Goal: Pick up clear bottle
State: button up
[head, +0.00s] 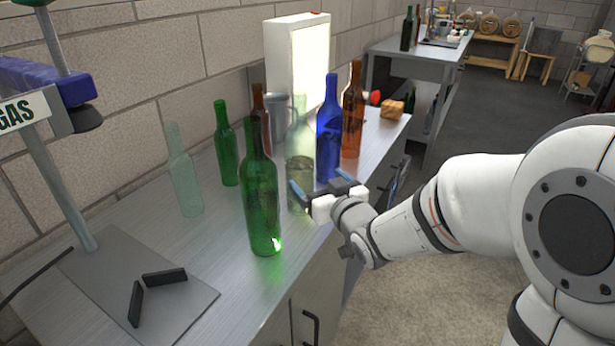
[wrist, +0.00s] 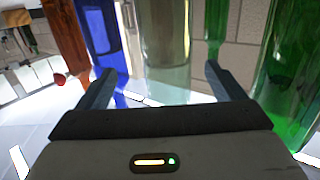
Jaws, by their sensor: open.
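A clear, faintly green bottle (head: 300,140) stands upright on the metal bench, between a dark green bottle and a blue bottle. A second pale clear bottle (head: 184,172) stands farther left near the wall. My gripper (head: 320,183) is open, low beside the nearer clear bottle. In the wrist view that clear bottle (wrist: 165,45) stands ahead, between the two fingers of my gripper (wrist: 158,74). I cannot tell whether it lies within the fingertips.
The blue bottle (head: 328,135) stands close on the right, with a brown bottle (head: 352,115) beyond it. The green bottle (head: 262,195) stands close on the left. Another green bottle (head: 226,150) and a lit white panel (head: 297,60) are behind.

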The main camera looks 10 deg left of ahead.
aim_at(303, 131)
jog(key=shift+a+f+y, duration=0.1)
jog(key=shift+a+y, duration=0.2)
jog(key=shift+a, duration=0.2)
jog(key=x, duration=0.7)
jog(key=shift+w+a, duration=0.2)
jog(key=shift+c, duration=0.4)
jog(key=c, duration=1.3)
notch_tip(303, 131, up, 10)
jog(key=shift+p, duration=0.85)
